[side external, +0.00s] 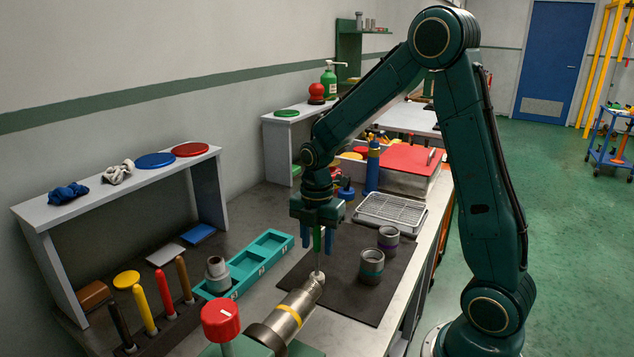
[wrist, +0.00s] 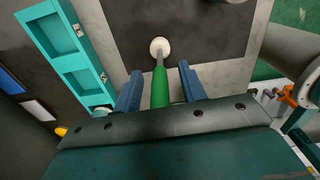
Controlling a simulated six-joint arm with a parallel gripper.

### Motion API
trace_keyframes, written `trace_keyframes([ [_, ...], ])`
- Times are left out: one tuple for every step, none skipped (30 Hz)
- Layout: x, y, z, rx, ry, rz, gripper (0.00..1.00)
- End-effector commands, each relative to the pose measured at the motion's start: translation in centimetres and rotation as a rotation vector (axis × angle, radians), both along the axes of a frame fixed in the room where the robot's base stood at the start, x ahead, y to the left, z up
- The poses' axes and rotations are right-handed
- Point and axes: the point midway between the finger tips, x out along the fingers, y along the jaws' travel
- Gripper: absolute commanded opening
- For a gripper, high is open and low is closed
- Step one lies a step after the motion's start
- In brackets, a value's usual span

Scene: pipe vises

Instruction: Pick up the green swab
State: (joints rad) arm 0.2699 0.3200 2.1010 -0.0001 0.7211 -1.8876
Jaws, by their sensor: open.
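The green swab (side external: 318,239) points down from between my gripper's fingers, with a thin grey shaft below its green handle. In the wrist view its green handle (wrist: 160,88) lies between the two blue fingers, with a visible gap on each side, and a round white end shows beyond it. My gripper (side external: 318,246) is open around the handle; it also shows in the wrist view (wrist: 161,84). The handle's top is hidden by my gripper.
A vise with a red knob (side external: 221,320) holds the pipe at the front. A teal tray (side external: 246,264) lies left of my gripper. Two grey pipe pieces (side external: 371,266) (side external: 388,241) stand on the dark mat (side external: 345,302) to the right. A wire rack (side external: 391,209) is behind.

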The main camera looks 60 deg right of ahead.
Motion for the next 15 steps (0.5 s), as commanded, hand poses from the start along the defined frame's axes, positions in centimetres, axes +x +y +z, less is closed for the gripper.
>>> trace_keyframes([
  [0.0, 0.0, -0.12, 0.0, 0.0, 0.0, 0.41],
  [0.01, 0.0, -0.14, 0.0, -0.001, 0.0, 0.41],
  [0.01, 0.0, -0.14, 0.0, -0.001, 0.0, 0.41],
  [0.01, 0.0, -0.14, 0.0, -0.001, 0.0, 0.41],
  [0.01, 0.0, -0.13, 0.0, -0.001, 0.0, 0.41],
  [0.01, 0.0, -0.12, 0.0, -0.001, 0.0, 0.41],
  [0.01, 0.0, -0.12, 0.0, -0.001, 0.0, 0.41],
  [0.01, 0.0, -0.12, 0.0, -0.001, 0.0, 0.41],
  [0.01, 0.0, -0.12, 0.0, -0.001, 0.0, 0.41],
  [0.01, 0.0, -0.11, 0.0, -0.001, 0.0, 0.41],
  [0.01, 0.0, -0.11, 0.0, -0.001, 0.0, 0.41],
  [0.01, 0.0, -0.11, 0.0, -0.001, 0.0, 0.41],
  [0.01, 0.0, -0.11, 0.0, -0.001, 0.0, 0.41],
  [0.01, 0.0, -0.1, 0.0, -0.001, 0.0, 0.41],
  [0.01, 0.0, -0.1, 0.0, -0.001, 0.0, 0.41],
])
